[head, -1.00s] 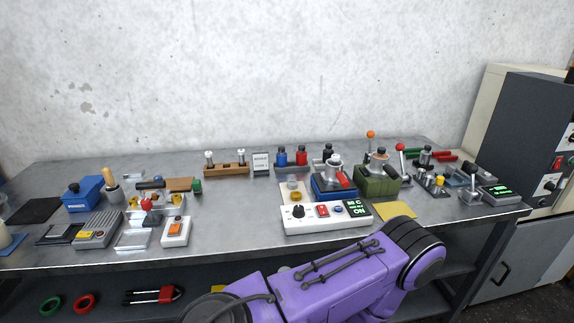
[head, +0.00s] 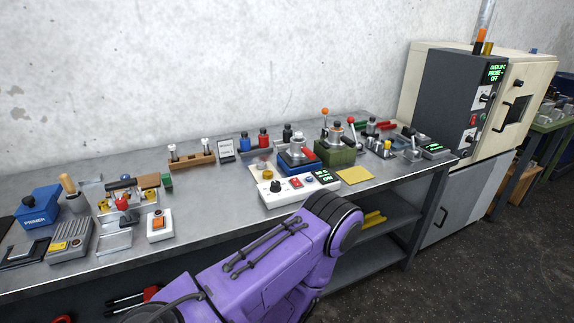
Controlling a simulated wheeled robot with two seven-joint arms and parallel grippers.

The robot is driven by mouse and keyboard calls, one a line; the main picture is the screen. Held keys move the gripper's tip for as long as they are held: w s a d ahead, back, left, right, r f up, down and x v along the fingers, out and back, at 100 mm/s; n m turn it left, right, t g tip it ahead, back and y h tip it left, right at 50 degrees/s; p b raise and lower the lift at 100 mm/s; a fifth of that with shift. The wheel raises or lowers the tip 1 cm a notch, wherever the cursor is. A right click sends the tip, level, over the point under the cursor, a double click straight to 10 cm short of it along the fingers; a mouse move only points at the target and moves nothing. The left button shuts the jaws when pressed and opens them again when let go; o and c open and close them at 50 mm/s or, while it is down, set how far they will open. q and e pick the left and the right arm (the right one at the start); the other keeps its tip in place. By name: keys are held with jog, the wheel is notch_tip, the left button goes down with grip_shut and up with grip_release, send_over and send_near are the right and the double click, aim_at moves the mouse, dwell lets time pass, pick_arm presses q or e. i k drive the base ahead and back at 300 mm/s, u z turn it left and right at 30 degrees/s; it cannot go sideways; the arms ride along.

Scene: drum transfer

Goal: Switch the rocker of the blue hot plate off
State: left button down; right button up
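A blue box-shaped unit (head: 300,167) stands on the bench at centre right, with a metal vessel on top and a red part on its right side. Directly in front of it is a long white control box (head: 285,192). The box carries a black knob (head: 276,186), a small red switch (head: 296,183), a blue button and a lit green display (head: 323,177) that reads ON. The tilt of the red switch is too small to tell. My purple arm crosses the lower middle, in front of the bench. Neither of my grippers shows.
A green unit (head: 335,154) stands just right of the blue one, and a yellow pad (head: 354,175) lies right of the control box. Several small tools and a blue primer box (head: 40,206) fill the left bench. A cream and dark grey oven (head: 452,100) stands at right.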

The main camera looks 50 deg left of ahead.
aim_at(295, 181)
jog(key=u, duration=0.8)
